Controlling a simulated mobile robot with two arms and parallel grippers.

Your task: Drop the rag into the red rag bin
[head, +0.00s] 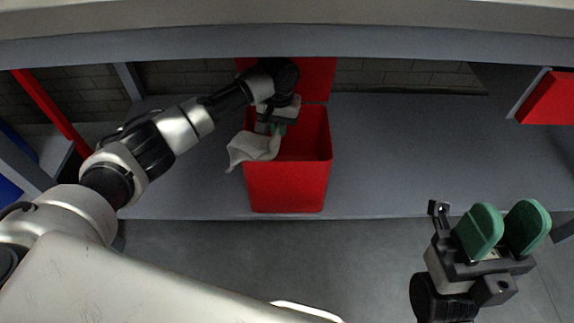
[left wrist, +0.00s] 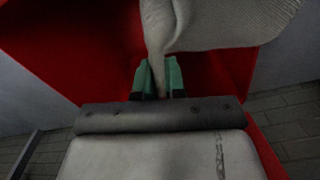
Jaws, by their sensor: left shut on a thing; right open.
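The red rag bin (head: 288,187) stands open on the grey shelf, its red lid (head: 318,78) raised at the back. My left gripper (head: 278,128) is over the bin's opening, towards its left side, and is shut on the whitish rag (head: 252,148). The rag hangs from the fingers and spreads over the bin's left rim, its corner outside. In the left wrist view, the green fingers (left wrist: 158,78) pinch a narrow fold of the rag (left wrist: 215,25), with the red bin (left wrist: 70,50) around it. My right gripper (head: 503,230) is open and empty at the lower right, away from the bin.
The grey shelf (head: 400,165) is clear to the right of the bin. An upper grey beam (head: 400,42) runs across above it. A red part (head: 550,98) is at the far right and a red bar (head: 50,112) at the left.

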